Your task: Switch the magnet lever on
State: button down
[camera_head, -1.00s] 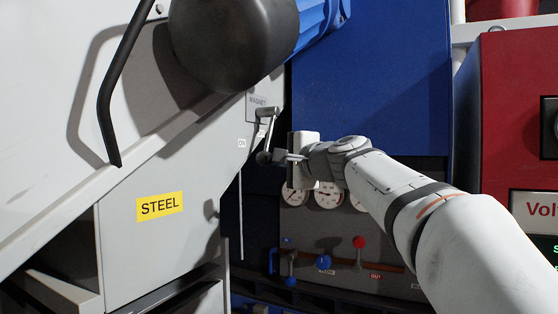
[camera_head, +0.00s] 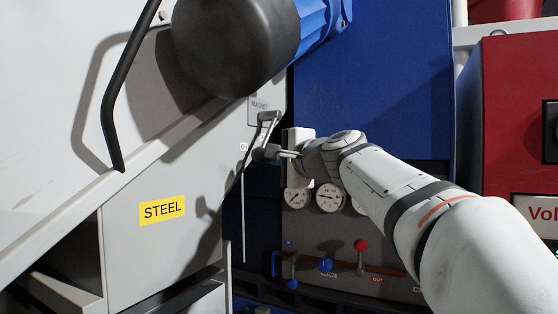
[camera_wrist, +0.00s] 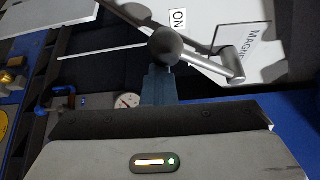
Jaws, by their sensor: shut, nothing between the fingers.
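The magnet lever (camera_head: 265,132) is a grey metal arm with a dark round knob, hanging down and slightly left from its pivot under the MAGNET label. In the wrist view the lever (camera_wrist: 205,58) ends in the knob near the top centre. The ON label (camera_head: 243,146) is just left of the knob; it also shows above the knob in the wrist view (camera_wrist: 178,18). My gripper (camera_head: 273,153) is shut and empty, its tips at the right side of the knob. In the wrist view my fingertips (camera_wrist: 158,72) meet the knob's lower edge; contact looks likely.
A dark drum with a blue motor (camera_head: 235,45) overhangs above the lever. A black handle (camera_head: 120,100) and the yellow STEEL sign (camera_head: 162,209) are on the grey machine at left. Gauges (camera_head: 330,197) and small valve levers are on the panel below my arm. A red cabinet (camera_head: 510,110) stands right.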

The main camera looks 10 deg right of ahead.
jog(key=shift+s+r, duration=0.1)
jog(key=s+d+b, duration=0.5)
jog(key=d, duration=0.2)
jog(key=shift+s+d+r, duration=0.15)
jog(key=shift+s+d, duration=0.05)
jog(key=shift+s, duration=0.2)
dwell(0.3)
